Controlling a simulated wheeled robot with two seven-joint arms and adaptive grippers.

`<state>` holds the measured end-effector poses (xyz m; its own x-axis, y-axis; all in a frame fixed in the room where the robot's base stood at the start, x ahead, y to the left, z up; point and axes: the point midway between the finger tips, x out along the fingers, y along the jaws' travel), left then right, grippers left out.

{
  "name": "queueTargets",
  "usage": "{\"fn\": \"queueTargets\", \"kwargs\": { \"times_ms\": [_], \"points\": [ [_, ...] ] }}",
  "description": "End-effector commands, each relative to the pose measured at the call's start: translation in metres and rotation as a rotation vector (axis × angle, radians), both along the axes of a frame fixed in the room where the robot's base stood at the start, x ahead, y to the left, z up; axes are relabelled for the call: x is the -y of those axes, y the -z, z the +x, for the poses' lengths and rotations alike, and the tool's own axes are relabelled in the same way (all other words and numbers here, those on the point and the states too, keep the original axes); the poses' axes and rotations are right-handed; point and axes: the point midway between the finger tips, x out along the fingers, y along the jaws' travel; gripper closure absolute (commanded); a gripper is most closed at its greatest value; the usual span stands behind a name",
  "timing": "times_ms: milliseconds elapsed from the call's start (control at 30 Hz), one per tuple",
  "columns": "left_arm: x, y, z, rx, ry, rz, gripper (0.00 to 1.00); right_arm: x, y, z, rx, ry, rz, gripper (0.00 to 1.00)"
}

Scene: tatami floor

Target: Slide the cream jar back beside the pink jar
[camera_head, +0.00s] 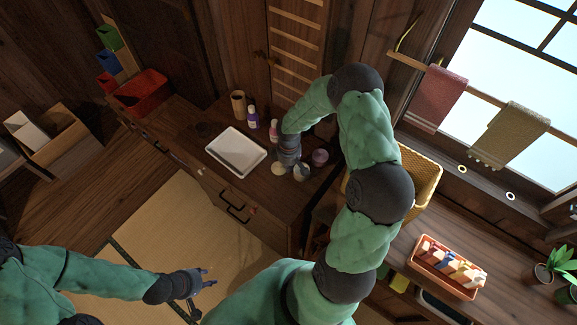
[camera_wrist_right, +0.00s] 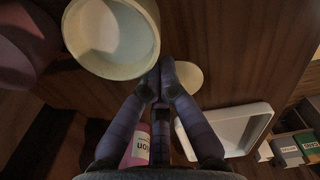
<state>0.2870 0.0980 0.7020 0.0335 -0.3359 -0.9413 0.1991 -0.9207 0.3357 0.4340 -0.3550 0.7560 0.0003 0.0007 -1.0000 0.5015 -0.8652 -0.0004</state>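The cream jar (camera_head: 301,173) stands on the dark wooden cabinet top. In the right wrist view the cream jar (camera_wrist_right: 112,38) is open, with its rim close to my fingertips. The pink jar (camera_head: 320,157) stands beyond it to the right, and it shows partly at the left edge of the wrist view (camera_wrist_right: 22,45). My right gripper (camera_head: 290,170) points down beside the cream jar. Its fingertips (camera_wrist_right: 161,70) are together with nothing seen between them; I cannot tell whether they touch the jar. My left gripper (camera_head: 208,277) hangs low over the floor, fingers apart and empty.
A flat cream disc (camera_head: 278,169) lies left of the cream jar. A white tray (camera_head: 235,151), a purple bottle (camera_head: 253,118), a pink bottle (camera_head: 273,130) and a brown cup (camera_head: 238,104) are nearby. A yellow basket (camera_head: 427,172) stands to the right.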

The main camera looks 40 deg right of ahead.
Motion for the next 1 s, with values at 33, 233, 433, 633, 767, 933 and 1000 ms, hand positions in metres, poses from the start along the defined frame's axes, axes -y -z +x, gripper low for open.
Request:
{"fn": "queueTargets", "kwargs": {
  "times_ms": [33, 233, 433, 633, 767, 933, 1000],
  "points": [
    [0.000, 0.000, 0.000, 0.000, 0.000, 0.000, 0.60, 0.002, 0.000, -0.003, -0.001, 0.001, -0.001, 1.00],
    [0.000, 0.000, 0.000, 0.000, 0.000, 0.000, 0.60, 0.012, 0.000, -0.021, -0.001, 0.002, 0.000, 1.00],
    [0.000, 0.000, 0.000, 0.000, 0.000, 0.000, 0.60, 0.012, 0.000, -0.021, -0.001, 0.001, -0.001, 1.00],
    [0.000, -0.002, 0.000, 0.000, 0.000, 0.000, 0.60, 0.012, -0.003, -0.020, -0.001, 0.000, -0.001, 1.00],
    [0.000, -0.008, 0.000, 0.000, 0.000, 0.000, 0.60, 0.010, -0.011, -0.018, 0.000, -0.001, -0.001, 1.00],
    [0.000, -0.023, 0.000, 0.000, 0.000, 0.000, 0.60, 0.007, -0.031, -0.014, 0.000, -0.001, -0.001, 1.00],
    [0.000, -0.030, 0.000, 0.000, 0.000, 0.000, 0.60, 0.004, -0.042, -0.011, 0.001, -0.001, -0.001, 1.00]
  ]
}}
